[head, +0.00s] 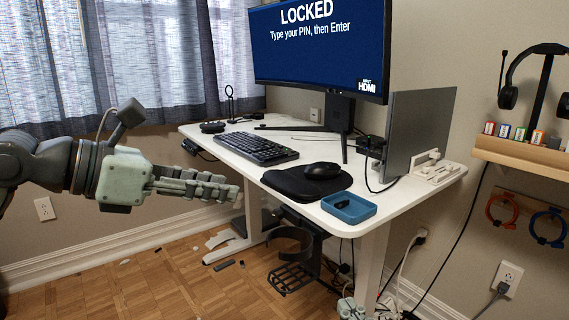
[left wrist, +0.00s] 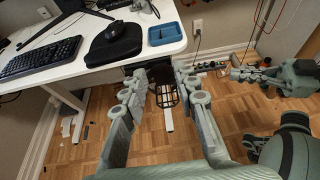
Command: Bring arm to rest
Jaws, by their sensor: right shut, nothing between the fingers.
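My left gripper (head: 232,190) reaches in from the left in the head view, level and pointing right, in front of the desk's near edge. In the left wrist view its two fingers (left wrist: 163,82) stand apart with nothing between them. My right gripper (left wrist: 240,74) shows at the right of the left wrist view, shut and empty, with its arm over the floor. In the head view only a small pale green part of it shows at the bottom edge.
The white desk (head: 400,190) holds a keyboard (head: 256,148), a mouse (head: 322,170) on a black case (head: 290,183), a blue tray (head: 349,207) and a monitor (head: 320,45). A wire basket (head: 290,277) hangs below. Small scraps lie on the wooden floor (head: 150,285).

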